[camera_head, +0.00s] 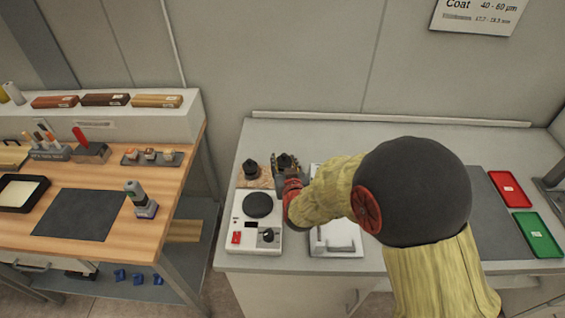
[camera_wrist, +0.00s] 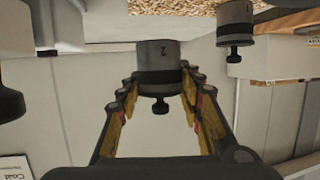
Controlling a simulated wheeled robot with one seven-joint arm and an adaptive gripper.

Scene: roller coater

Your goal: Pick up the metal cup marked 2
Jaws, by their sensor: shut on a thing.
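The metal cup marked 2 (camera_wrist: 158,54) is grey with a dark band and a black knob, and appears upside down in the wrist view. My gripper (camera_wrist: 159,78) has one finger on each side of it and is shut on it. In the head view my gripper (camera_head: 289,172) is over the left part of the counter, and the cup's dark top (camera_head: 285,160) shows just beyond it. I cannot tell whether the cup touches the surface below. A second, similar cup (camera_wrist: 235,25) stands close beside it; it also shows in the head view (camera_head: 252,169).
A cork mat (camera_head: 246,184) lies under the second cup. A white device with a round black plate (camera_head: 258,205) stands in front. A white tray-like unit (camera_head: 335,240) is partly behind my arm. Red (camera_head: 509,189) and green (camera_head: 538,234) trays lie at the right.

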